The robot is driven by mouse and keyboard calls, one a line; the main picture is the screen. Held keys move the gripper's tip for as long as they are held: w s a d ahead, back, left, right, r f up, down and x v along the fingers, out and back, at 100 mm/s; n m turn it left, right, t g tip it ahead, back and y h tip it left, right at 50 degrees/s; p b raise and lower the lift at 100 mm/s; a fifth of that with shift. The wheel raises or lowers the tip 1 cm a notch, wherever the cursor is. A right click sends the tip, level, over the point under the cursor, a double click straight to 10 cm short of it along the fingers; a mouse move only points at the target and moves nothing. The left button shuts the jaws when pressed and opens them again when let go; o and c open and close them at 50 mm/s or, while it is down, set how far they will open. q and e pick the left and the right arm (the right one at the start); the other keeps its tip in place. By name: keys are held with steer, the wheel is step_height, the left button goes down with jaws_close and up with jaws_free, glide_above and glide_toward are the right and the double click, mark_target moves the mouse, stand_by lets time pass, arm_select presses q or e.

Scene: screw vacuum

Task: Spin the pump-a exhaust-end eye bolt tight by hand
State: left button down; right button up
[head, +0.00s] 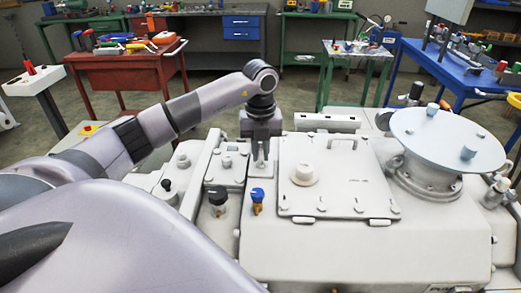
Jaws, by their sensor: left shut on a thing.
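The pump (360,245) is a large off-white casing that fills the lower middle and right. My left gripper (260,163) points straight down over a small raised block (262,180) on the pump's top, left of the square cover plate (335,178). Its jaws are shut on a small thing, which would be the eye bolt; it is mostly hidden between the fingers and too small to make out. I cannot tell how deep its thread sits. My right gripper is not in view.
A round flange disc (447,138) stands on the pump's right. A blue-topped valve (257,200) and a black knob (217,198) rise near the gripper. A red bench (130,68), a green table (355,60) and a blue table (440,65) stand behind.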

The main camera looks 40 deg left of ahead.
arm_select(q)
steer(key=m, duration=0.4)
steer(key=shift+d+m, duration=0.1)
steer(key=shift+m, duration=0.2)
steer(key=m, duration=0.5)
steer(key=shift+w+d, duration=0.1)
steer(key=m, duration=0.5)
steer(key=shift+d, duration=0.1)
steer(key=m, duration=0.4)
steer(key=shift+d+r+m, duration=0.1)
steer(key=shift+m, duration=0.3)
steer(key=c, duration=1.2)
jaws_free()
